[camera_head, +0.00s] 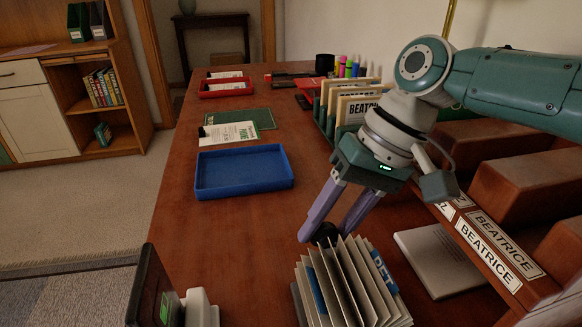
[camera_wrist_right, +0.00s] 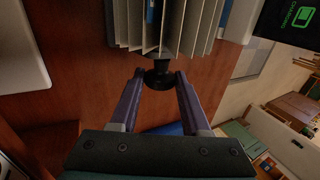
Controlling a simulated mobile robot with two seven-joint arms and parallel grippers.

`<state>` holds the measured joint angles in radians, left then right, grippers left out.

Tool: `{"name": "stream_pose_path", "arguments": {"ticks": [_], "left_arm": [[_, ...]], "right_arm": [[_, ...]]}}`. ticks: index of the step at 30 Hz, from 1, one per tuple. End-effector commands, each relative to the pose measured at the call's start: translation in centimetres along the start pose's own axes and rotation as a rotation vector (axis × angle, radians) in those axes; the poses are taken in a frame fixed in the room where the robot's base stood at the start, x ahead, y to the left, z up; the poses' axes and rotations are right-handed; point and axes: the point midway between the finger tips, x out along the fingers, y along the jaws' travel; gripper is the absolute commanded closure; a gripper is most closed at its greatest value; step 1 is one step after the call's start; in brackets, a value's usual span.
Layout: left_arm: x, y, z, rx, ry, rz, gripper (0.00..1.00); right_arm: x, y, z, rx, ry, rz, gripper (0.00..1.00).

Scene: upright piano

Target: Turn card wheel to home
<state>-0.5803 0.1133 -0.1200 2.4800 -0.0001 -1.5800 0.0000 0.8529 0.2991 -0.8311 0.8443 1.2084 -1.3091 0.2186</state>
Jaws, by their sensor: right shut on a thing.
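The card wheel (camera_head: 345,280), with pale fanned cards and some blue ones, stands on the brown desk at the bottom of the head view. Its cards also show at the top of the right wrist view (camera_wrist_right: 182,25). A black knob (camera_wrist_right: 158,74) sticks out from its side. My right gripper (camera_head: 325,236) has its purple fingers on either side of this knob and is shut on it. In the right wrist view the fingertips (camera_wrist_right: 159,78) flank the knob's end. The wheel's far side is hidden. My left gripper is not in view.
A blue tray (camera_head: 243,190) stands on the desk's left side, with papers and red trays behind it. A card file (camera_head: 355,108) stands beyond my arm. A dark device (camera_head: 152,292) is at lower left.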

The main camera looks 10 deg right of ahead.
Motion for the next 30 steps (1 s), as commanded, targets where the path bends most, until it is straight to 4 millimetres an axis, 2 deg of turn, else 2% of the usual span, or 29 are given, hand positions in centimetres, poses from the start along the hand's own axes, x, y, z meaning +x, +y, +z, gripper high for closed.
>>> {"name": "stream_pose_path", "arguments": {"ticks": [2, 12, 13, 20, 27, 30], "left_arm": [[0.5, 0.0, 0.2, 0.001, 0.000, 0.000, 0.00], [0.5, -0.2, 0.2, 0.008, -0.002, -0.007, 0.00], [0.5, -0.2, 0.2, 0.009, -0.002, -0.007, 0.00], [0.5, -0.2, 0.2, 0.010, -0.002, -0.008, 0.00], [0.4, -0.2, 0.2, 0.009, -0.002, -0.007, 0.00], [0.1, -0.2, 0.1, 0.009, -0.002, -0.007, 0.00]], "right_arm": [[0.2, 0.2, 0.0, 0.001, 0.001, -0.033, 1.00], [0.0, 0.1, 0.0, -0.002, 0.001, -0.050, 1.00], [0.0, 0.1, 0.0, -0.002, 0.001, -0.050, 0.52], [0.0, 0.1, 0.0, -0.002, 0.001, -0.050, 0.26], [-0.1, 0.1, 0.0, -0.002, 0.001, -0.050, 0.26], [-0.8, 0.1, -0.1, -0.002, 0.002, -0.049, 0.26]]}}
